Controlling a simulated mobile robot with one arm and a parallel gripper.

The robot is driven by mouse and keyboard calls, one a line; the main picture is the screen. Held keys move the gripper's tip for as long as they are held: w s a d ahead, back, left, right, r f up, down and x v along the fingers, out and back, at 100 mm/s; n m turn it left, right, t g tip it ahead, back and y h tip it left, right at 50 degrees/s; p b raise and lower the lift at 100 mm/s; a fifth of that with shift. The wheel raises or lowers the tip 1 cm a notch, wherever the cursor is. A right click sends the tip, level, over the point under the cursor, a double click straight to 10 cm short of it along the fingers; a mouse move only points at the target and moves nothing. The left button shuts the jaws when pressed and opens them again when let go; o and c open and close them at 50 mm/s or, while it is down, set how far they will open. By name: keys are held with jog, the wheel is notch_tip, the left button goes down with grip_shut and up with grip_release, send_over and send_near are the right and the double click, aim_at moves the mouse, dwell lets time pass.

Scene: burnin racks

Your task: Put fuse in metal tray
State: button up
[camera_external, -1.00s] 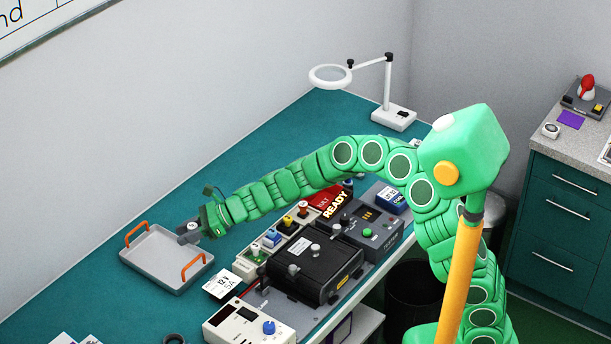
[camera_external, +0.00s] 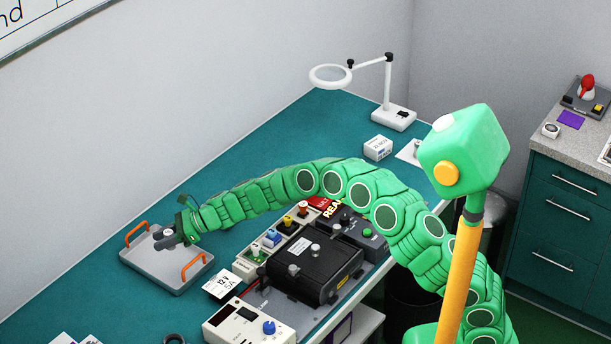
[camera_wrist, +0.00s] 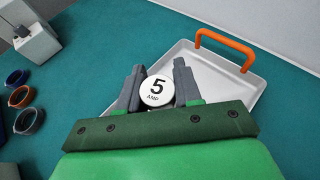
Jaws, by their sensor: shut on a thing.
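The metal tray (camera_external: 150,268) is a shallow grey tray with two orange handles, at the left of the green bench. It also shows in the wrist view (camera_wrist: 228,75), beyond and beneath my fingers. The fuse (camera_wrist: 157,90) has a round white end marked "5 AMP" and sits between my two grey fingers. My gripper (camera_external: 165,238) is over the tray and shut on the fuse. In the wrist view my gripper (camera_wrist: 158,88) covers the fuse's lower part. I cannot tell how high the fuse is above the tray floor.
A black boxy device (camera_external: 312,262) stands right of the tray, with a row of colored terminals behind it. A white power supply (camera_external: 245,325) is at the front. A magnifier lamp (camera_external: 390,115) stands at the back.

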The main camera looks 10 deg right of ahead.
aim_at(160, 262)
jog(key=shift+w+a+f, duration=0.25)
jog(key=shift+a+f, duration=0.3)
jog(key=shift+f, duration=0.3)
jog(key=shift+w+a+f, duration=0.3)
jog(key=shift+a+f, duration=0.1)
jog(key=shift+f, duration=0.05)
jog(key=shift+a+f, duration=0.1)
jog(key=shift+a+f, duration=0.1)
jog(key=shift+f, duration=1.65)
jog(key=shift+f, duration=0.1)
jog(key=o, duration=1)
jog(key=shift+w, duration=0.1)
